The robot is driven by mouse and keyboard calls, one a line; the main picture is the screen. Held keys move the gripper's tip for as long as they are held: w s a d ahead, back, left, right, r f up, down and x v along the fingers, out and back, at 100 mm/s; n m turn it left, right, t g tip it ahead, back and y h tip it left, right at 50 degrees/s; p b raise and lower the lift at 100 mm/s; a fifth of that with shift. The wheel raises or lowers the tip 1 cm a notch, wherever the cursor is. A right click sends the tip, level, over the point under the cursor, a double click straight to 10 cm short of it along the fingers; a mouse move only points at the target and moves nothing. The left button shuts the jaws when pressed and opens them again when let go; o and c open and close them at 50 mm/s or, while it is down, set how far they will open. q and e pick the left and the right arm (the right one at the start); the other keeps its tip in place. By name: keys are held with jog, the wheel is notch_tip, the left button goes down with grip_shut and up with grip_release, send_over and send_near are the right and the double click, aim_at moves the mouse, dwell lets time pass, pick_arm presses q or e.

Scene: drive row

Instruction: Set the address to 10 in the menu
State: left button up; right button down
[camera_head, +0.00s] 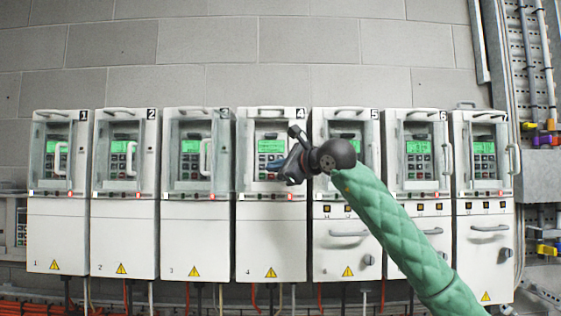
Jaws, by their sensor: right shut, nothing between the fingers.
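A row of numbered drive cabinets hangs on the wall. Drive 4 (285,206) is in the middle; its small green display (271,146) is lit, but the text is too small to read. Its keypad (267,162) sits below the display and is partly hidden by my gripper. My right gripper (280,166) is shut and empty, in front of the right side of drive 4's keypad. I cannot tell whether it touches a key. My green-sleeved right arm comes in from the lower right and covers part of drive 5 (335,235). My left gripper is out of view.
Drive 6 (416,206) and another cabinet (484,260) stand to the right. Cables (125,292) hang below. Metal wiring panels (525,80) line the right edge.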

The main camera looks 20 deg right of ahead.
aim_at(285, 156)
jog(key=shift+w, duration=0.15)
jog(key=shift+w+d, duration=0.15)
jog(key=shift+w, duration=0.15)
jog(key=shift+w+d, duration=0.1)
jog(key=shift+w, duration=0.2)
dwell(0.9)
jog(key=shift+s, duration=0.1)
dwell(0.3)
jog(key=shift+s+f+b, duration=0.1)
jog(key=shift+s+b, duration=0.25)
jog(key=shift+b, duration=0.15)
jog(key=shift+s+a, duration=0.2)
jog(key=shift+s, duration=0.1)
jog(key=shift+s+d+r, duration=0.2)
jog(key=shift+d+r, duration=0.45)
jog(key=shift+r, duration=0.05)
jog(key=shift+s+d+r, duration=0.15)
jog(key=shift+d+r, duration=0.45)
jog(key=shift+r, duration=0.1)
